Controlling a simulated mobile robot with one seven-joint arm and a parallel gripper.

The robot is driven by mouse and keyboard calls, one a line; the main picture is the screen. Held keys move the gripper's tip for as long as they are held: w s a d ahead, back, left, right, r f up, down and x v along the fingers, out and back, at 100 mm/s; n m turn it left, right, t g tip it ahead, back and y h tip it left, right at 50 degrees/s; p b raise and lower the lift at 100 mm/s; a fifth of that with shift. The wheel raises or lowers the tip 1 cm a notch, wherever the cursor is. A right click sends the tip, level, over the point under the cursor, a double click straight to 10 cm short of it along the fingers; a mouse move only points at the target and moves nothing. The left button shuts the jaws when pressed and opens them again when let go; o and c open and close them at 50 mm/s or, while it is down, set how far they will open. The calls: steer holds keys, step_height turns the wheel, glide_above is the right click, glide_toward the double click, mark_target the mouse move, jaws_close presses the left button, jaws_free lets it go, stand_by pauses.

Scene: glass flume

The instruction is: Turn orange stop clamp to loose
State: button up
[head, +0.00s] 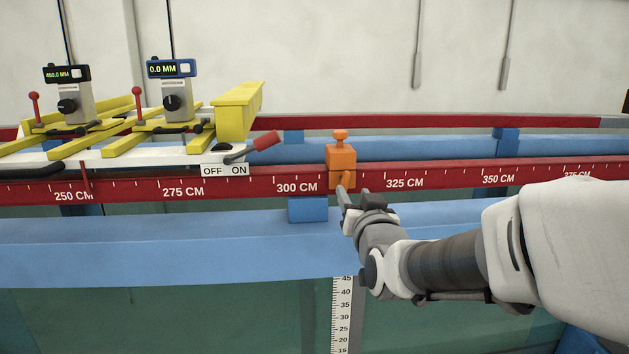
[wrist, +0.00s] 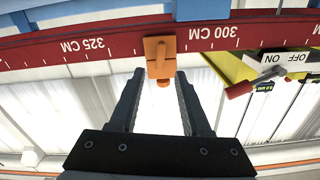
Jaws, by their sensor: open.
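The orange stop clamp (head: 341,157) sits on the red graduated rail, between the 300 and 325 CM marks. It has a knob on top, and a small orange lever (head: 345,180) on its front face over the rail. My gripper (head: 346,196) is just in front of and below the clamp, its fingertips near the lever. In the wrist view, which shows the scene upside down, my gripper (wrist: 159,74) is open with its two fingers spread to either side of the clamp (wrist: 160,60). Nothing is held. Whether a finger touches the clamp cannot be told.
The red rail (head: 437,177) runs across above a blue beam (head: 150,247). Left of the clamp stands a white carriage (head: 130,156) with a yellow frame, two gauges and a red-handled OFF/ON lever (head: 262,142). The rail right of the clamp is clear.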

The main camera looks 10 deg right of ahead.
mark_target(347, 181)
steer(key=shift+w+p, duration=0.5)
steer(key=shift+w, duration=2.95)
jaws_close()
